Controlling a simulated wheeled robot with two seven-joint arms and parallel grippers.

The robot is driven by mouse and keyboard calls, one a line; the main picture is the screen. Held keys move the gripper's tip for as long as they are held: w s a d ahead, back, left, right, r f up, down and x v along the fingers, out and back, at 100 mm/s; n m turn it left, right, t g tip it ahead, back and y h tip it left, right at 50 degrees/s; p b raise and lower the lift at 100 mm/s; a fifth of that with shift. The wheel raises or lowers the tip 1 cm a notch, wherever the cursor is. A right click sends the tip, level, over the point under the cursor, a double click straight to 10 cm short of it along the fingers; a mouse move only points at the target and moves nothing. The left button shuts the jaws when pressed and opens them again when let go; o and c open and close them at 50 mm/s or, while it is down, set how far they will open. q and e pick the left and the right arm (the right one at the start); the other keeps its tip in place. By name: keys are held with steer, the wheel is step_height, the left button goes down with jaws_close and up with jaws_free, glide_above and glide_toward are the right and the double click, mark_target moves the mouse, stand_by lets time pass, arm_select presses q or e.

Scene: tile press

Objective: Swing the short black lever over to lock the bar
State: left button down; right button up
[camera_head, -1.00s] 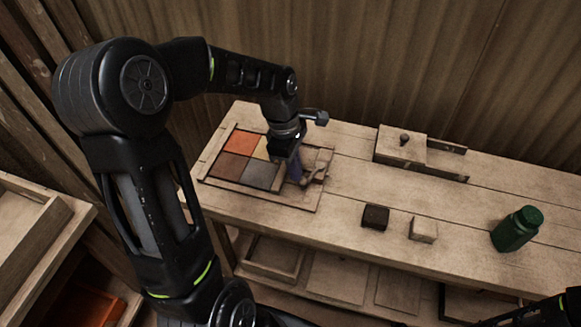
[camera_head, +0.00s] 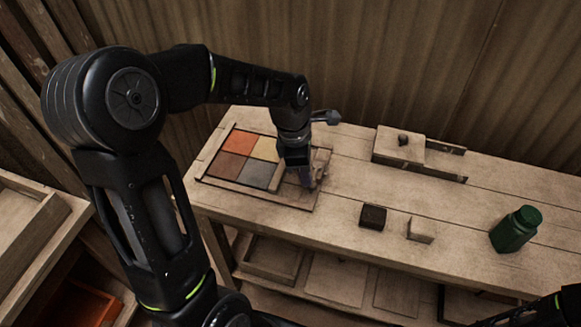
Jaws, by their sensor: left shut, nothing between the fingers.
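The press frame (camera_head: 262,198) lies flat on the left part of the bench and holds coloured tiles (camera_head: 229,167) in orange, tan, brown and grey. The wooden bar (camera_head: 276,180) lies along the right side of the tiles. My left gripper (camera_head: 307,184) points down at the right end of the frame, beside the bar. It is shut with nothing held. The short black lever cannot be made out; my gripper covers that spot. Of my right arm, only a dark part shows at the lower right corner; its gripper is out of view.
A dark block (camera_head: 373,217) and a pale wooden block (camera_head: 421,229) sit on the bench right of the frame. A wooden fixture with a knob (camera_head: 400,148) is at the back. Bench (camera_head: 345,190) is bare between them.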

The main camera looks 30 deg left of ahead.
arm_select(q)
steer(key=shift+w+d+f, duration=0.1)
steer(key=shift+w+d, duration=0.05)
steer(key=shift+d, duration=0.6)
arm_select(e)
steer(key=shift+f, duration=0.1)
